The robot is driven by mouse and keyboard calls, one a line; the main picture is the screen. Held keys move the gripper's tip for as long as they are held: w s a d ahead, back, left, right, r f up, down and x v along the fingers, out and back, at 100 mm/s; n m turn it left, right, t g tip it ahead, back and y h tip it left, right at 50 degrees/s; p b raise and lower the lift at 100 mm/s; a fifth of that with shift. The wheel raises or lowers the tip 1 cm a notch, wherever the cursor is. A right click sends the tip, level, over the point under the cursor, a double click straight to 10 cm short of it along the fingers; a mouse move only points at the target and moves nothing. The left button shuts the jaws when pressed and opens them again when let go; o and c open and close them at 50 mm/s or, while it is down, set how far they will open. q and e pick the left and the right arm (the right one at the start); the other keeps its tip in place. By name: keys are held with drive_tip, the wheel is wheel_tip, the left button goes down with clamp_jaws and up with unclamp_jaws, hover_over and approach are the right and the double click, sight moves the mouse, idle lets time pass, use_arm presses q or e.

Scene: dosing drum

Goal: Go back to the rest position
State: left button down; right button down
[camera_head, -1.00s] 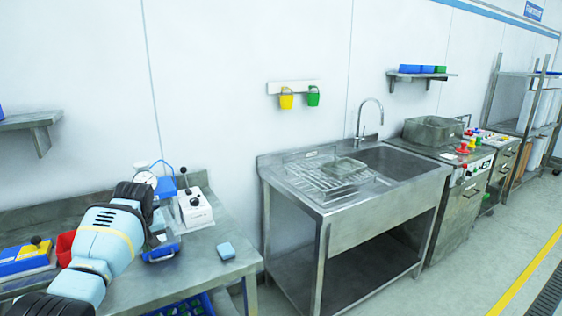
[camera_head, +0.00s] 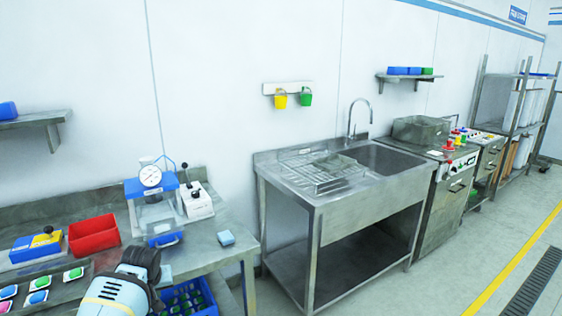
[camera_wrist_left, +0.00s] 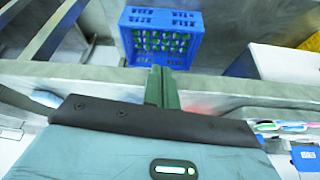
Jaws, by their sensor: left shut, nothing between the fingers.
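My left gripper (camera_wrist_left: 161,88) shows in the left wrist view with its two dark green fingers together and nothing between them. It is over the edge of the steel workbench (camera_head: 205,255), with the blue crate (camera_wrist_left: 125,38) beyond its fingertips. In the head view my left arm is low at the bottom left, in front of the bench, and its fingers are mostly hidden there. My right gripper is not in view.
The blue crate with green items is below. A steel sink (camera_head: 345,215) stands right; the floor there is clear.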

use_arm(q)
drive_tip(key=s+d+f+m+t+h, duration=0.15)
drive_tip(key=s+d+f, duration=0.25)
drive_tip(key=s+f, duration=0.5)
drive_tip(key=s+d+f+m+t, duration=0.1)
drive_tip(key=s+d+f+m, duration=0.25)
drive_tip(key=s+f, duration=0.55)
drive_tip(key=s+d+r+t+h, duration=0.1)
drive_tip(key=s+d, duration=0.2)
drive_tip(key=s, duration=0.9)
drive_tip(key=s+d+r+m+t+h, duration=0.1)
drive_tip(key=s+d, duration=0.3)
drive_tip(key=s, duration=0.8)
drive_tip(key=shift+s+r+m, duration=0.25)
drive_tip(key=shift+s+m, duration=0.05)
drive_tip(key=shift+s, duration=0.05)
